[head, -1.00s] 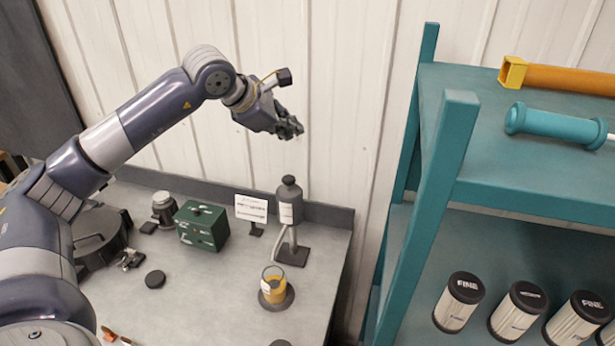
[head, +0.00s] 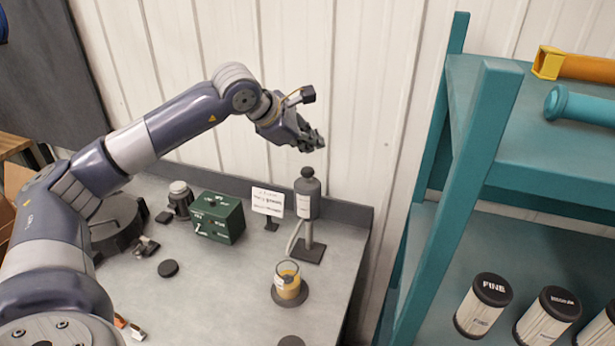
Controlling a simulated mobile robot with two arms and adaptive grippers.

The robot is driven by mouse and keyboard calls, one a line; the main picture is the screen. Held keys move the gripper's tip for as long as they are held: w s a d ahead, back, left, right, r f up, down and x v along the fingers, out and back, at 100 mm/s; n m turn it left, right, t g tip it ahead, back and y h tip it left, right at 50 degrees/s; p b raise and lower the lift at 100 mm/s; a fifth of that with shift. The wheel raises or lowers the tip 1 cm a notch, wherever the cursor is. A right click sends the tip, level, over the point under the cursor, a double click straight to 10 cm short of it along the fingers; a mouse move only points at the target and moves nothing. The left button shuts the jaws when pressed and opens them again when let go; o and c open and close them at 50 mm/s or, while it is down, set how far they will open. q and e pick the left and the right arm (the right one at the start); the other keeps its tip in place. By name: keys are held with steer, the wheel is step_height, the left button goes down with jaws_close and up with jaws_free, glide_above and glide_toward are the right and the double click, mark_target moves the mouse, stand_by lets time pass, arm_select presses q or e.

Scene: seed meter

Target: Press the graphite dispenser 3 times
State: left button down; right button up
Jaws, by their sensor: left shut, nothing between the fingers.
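The graphite dispenser (head: 308,200) is a dark grey bottle with a round black top and a pale label, held on a stand with a square black base. It stands upright near the back right of the grey bench. A glass cup (head: 287,282) with yellowish contents sits on a dark round pad in front of it. My left gripper (head: 318,143) is shut and empty, a short way above the dispenser's top, with a visible gap between them. My right gripper is not in view.
A white sign card (head: 267,202) and a dark green box (head: 218,218) stand left of the dispenser. A black puck (head: 168,268) lies on the bench (head: 220,300). A teal shelf (head: 470,190) with several filters rises at the right.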

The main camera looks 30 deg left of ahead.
mark_target(309, 172)
arm_select(q)
steer(key=shift+f+b, duration=1.1)
steer(key=shift+f, duration=0.5)
steer(key=shift+f+b, duration=0.35)
steer(key=shift+b, duration=0.15)
steer(key=shift+s+f+b, duration=0.1)
steer(key=shift+f+b, duration=0.9)
steer(key=shift+f, duration=0.1)
stand_by(0.8)
steer(key=shift+r, duration=0.1)
steer(key=shift+r+p, duration=1)
steer(key=shift+r, duration=0.3)
